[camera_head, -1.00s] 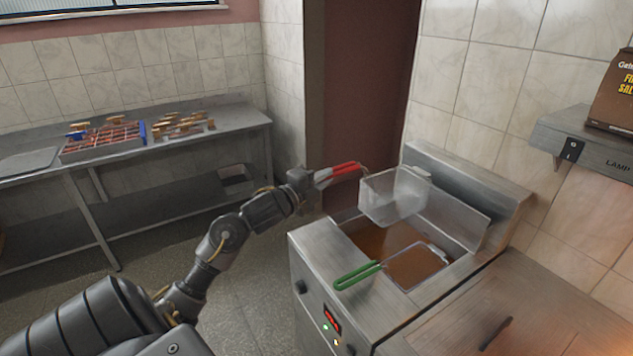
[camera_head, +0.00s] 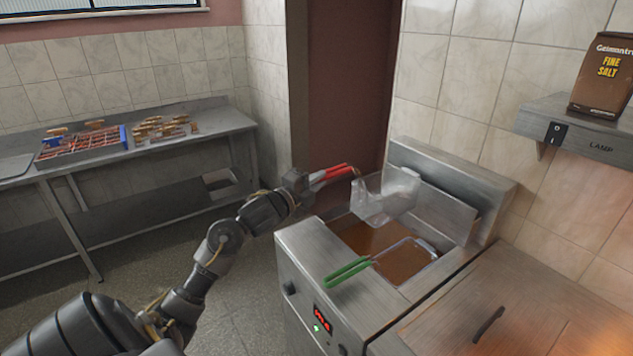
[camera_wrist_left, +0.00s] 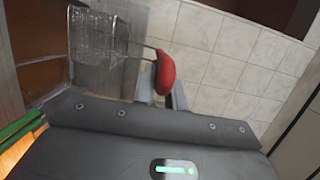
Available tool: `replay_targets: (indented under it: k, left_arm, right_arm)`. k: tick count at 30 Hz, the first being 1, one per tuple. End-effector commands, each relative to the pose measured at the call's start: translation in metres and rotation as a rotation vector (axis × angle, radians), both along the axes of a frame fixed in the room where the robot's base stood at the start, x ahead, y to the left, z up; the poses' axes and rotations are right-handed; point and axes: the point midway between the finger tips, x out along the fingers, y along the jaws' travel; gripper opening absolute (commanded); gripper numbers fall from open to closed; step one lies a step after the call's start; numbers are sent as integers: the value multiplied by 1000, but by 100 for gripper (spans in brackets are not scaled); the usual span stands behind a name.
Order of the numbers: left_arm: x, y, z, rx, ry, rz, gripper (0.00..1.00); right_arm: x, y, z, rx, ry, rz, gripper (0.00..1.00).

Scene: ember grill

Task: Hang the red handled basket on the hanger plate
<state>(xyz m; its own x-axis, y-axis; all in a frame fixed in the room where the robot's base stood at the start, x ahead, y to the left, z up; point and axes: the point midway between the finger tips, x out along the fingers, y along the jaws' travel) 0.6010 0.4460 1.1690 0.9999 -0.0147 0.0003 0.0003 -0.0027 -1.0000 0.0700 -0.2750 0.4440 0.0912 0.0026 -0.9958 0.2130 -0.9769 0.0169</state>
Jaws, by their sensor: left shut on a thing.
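The red handled basket (camera_head: 385,200) is a wire mesh basket held above the back left of the fryer. Its red handle (camera_head: 332,172) points left, towards my left gripper (camera_head: 308,181), which is shut on it. In the left wrist view the red handle (camera_wrist_left: 165,72) and the mesh basket (camera_wrist_left: 98,35) show beyond the gripper body. The hanger plate (camera_head: 450,205) appears to be the upright metal plate at the back of the fryer, just right of the basket. I cannot tell whether the basket touches it. My right gripper is not in view.
A green handled basket (camera_head: 348,272) sits in the right oil well of the fryer (camera_head: 300,245). A lidded steel counter (camera_head: 560,290) stands to the right. A salt bag (camera_head: 605,78) rests on the lamp shelf (camera_head: 575,130). A steel table (camera_head: 200,140) with food stands at the left.

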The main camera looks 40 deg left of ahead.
Motion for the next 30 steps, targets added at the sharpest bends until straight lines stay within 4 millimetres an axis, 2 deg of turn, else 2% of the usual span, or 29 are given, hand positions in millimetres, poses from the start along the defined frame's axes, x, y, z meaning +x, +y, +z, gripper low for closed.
replay_targets:
  k: [13,29,30]
  left_arm:
    - [0,0,0,0,-4,0,0]
    - [0,0,-13,0,-3,0,0]
    - [0,0,-11,0,-3,0,16]
  right_arm:
    - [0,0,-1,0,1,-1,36]
    - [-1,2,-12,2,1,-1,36]
    - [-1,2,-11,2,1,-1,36]
